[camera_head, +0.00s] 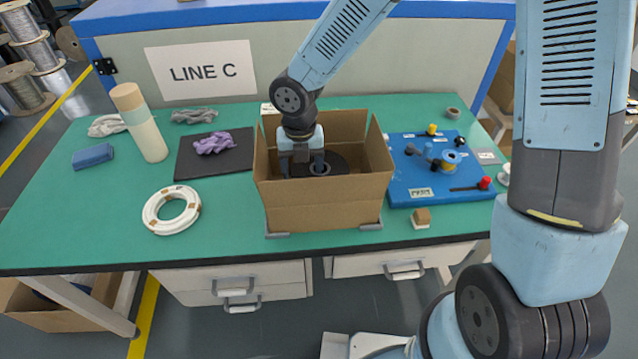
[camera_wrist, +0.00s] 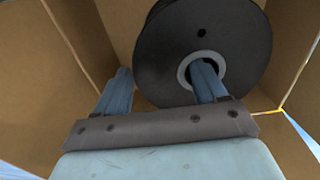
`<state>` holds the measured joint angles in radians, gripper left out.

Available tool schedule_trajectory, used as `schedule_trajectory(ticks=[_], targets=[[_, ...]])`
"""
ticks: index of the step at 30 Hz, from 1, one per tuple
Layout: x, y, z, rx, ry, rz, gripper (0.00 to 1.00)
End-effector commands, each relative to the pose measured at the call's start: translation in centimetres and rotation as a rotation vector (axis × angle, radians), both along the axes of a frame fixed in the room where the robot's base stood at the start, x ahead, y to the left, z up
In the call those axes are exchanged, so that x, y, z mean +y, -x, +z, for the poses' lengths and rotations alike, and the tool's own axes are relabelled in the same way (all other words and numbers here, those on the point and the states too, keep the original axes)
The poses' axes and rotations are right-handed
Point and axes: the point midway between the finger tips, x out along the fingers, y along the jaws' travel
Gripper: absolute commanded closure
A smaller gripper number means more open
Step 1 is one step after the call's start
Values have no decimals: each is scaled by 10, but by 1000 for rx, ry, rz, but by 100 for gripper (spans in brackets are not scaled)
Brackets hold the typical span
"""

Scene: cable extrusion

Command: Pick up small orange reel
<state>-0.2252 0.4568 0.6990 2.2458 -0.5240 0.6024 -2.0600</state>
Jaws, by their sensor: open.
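I see no clearly orange reel. A black reel (camera_head: 339,164) with a pale hub lies inside the open cardboard box (camera_head: 326,217) on the green table. My gripper (camera_head: 302,168) points down into the box and is open. In the wrist view, one finger of my gripper (camera_wrist: 162,78) overlaps the hub hole of the black reel (camera_wrist: 240,28). The other finger is outside the reel's rim, to the left. I cannot tell how deep the finger is in the hole. The box front hides the reel's lower part.
The box walls (camera_wrist: 85,40) rise close around my gripper. Right of the box is a blue board (camera_head: 425,183) with knobs and a small yellow-and-blue spool. Left are a white cable coil (camera_head: 155,215), a black mat (camera_head: 190,168) with a purple cloth, and a tall roll (camera_head: 148,140).

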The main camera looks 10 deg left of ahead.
Motion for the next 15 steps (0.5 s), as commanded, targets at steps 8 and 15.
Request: schedule_trajectory(ticks=[8, 15], targets=[[0, 0, -22, -1, 0, 2, 29], [0, 0, -22, -1, 0, 1, 32]])
